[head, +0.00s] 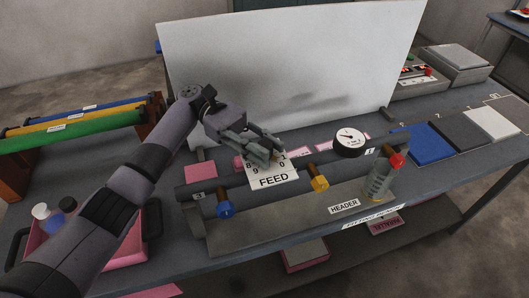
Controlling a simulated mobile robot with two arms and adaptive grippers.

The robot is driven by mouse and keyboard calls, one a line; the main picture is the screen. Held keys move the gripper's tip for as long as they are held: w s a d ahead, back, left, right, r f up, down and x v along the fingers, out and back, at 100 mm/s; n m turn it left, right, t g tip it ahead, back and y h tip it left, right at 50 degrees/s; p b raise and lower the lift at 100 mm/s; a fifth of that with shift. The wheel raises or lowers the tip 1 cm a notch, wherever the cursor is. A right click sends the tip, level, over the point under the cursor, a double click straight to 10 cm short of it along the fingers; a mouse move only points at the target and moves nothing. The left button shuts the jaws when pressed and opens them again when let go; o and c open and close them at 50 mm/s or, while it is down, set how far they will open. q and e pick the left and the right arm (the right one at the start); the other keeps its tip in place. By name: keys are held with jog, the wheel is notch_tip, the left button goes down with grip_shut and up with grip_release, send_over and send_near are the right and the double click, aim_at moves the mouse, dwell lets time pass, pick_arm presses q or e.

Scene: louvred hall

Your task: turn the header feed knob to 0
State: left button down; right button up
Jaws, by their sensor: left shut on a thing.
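My left gripper (270,153) reaches in from the left over the top of this plate. It is shut on the feed knob, which its fingers almost wholly hide. The knob's pointer and setting cannot be read. The HEADER label (344,206) is on the front of the rig's base. My right gripper is out of view.
Along the header are a blue valve (224,210), a yellow valve (319,183), a round gauge (349,142) and a red-topped clear cylinder (379,182). A tall white panel (290,70) stands behind. A pink tray (128,250) with bottles lies left. Blue, black and white pads lie right.

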aim_at(264, 144)
pick_arm(q)
jog(key=shift+r+m+g+y+b, duration=0.15)
jog(key=shift+m+g+y+b, duration=0.15)
jog(key=shift+m+g+y, duration=0.25)
jog(key=c, duration=1.3)
grip_release()
notch_tip(264, 144, up, 10)
jog(key=shift+f, duration=0.1)
